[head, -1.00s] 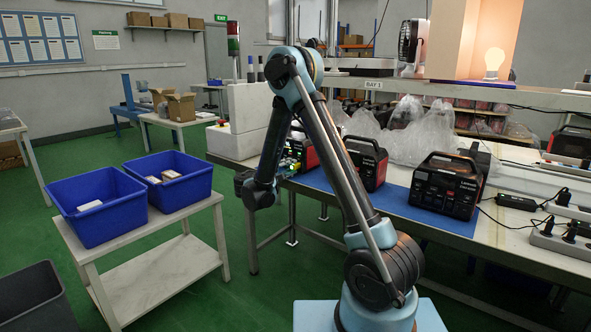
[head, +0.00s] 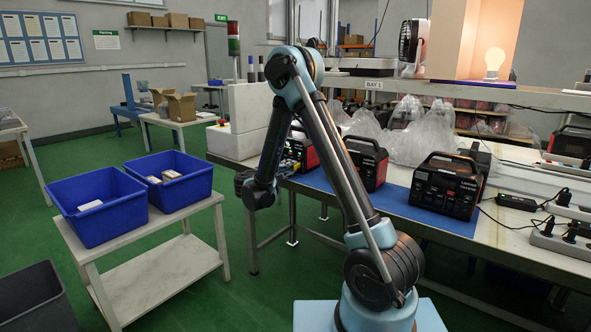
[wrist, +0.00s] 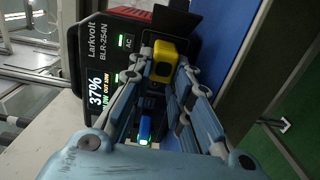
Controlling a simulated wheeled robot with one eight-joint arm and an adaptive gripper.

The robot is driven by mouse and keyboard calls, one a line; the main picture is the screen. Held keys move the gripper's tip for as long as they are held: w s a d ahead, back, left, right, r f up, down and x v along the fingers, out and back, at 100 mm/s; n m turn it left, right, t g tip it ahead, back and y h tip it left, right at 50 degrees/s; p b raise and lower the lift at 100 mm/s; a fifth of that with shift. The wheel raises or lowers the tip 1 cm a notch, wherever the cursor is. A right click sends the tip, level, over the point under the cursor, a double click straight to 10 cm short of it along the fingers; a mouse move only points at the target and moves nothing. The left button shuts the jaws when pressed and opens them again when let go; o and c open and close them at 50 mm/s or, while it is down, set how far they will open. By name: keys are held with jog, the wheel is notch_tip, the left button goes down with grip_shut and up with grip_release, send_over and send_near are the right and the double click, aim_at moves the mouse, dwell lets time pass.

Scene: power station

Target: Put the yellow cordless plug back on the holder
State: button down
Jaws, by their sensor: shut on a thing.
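The yellow plug (wrist: 163,58) sits between the fingertips of my gripper (wrist: 164,72) in the wrist view. The fingers are shut on it. It is at the front of a black and red power station (wrist: 105,70), whose screen reads 37% and shows a lit AC mark. A blue plug (wrist: 145,127) with a green light shows lower down between the fingers. I cannot tell whether the yellow plug is seated in a socket. I cannot make out the holder.
More power stations (head: 447,184) stand on the blue mat (head: 400,205) of the workbench. Clear plastic bags (head: 420,130) lie behind them. A white block (head: 248,108) stands at the bench's left end. Two blue bins (head: 97,207) rest on a side table. Green floor lies between.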

jog(key=shift+s+a, duration=0.1)
jog(key=shift+v, duration=1.85)
jog(key=shift+s, duration=0.1)
